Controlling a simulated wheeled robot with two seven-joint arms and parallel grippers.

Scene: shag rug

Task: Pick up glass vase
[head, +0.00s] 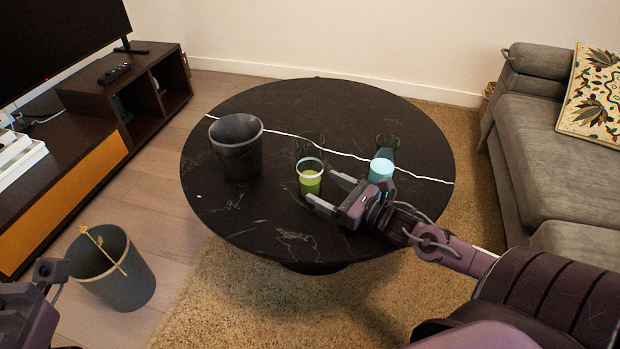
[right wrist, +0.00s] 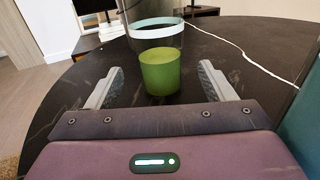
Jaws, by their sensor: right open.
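A clear glass vessel with a pale rim and a green lower part (head: 310,184) stands upright on the round black table. In the right wrist view its green part (right wrist: 160,72) is centred between the fingers. Behind it is a dark see-through glass (head: 311,142), and to the right a teal glass (head: 381,170). I cannot tell which of these is called the vase. My right gripper (head: 328,190) is open and empty, its fingertips close to the green vessel; contact is not clear. Part of my left arm shows at the lower left, but its gripper is not visible.
A dark bucket (head: 237,149) stands on the table's left. Another bin (head: 112,276) with a yellowish strand stands on the floor. The table (head: 245,215) is bare at its front left. A grey sofa (head: 545,150) is right; a TV cabinet (head: 90,125) is left.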

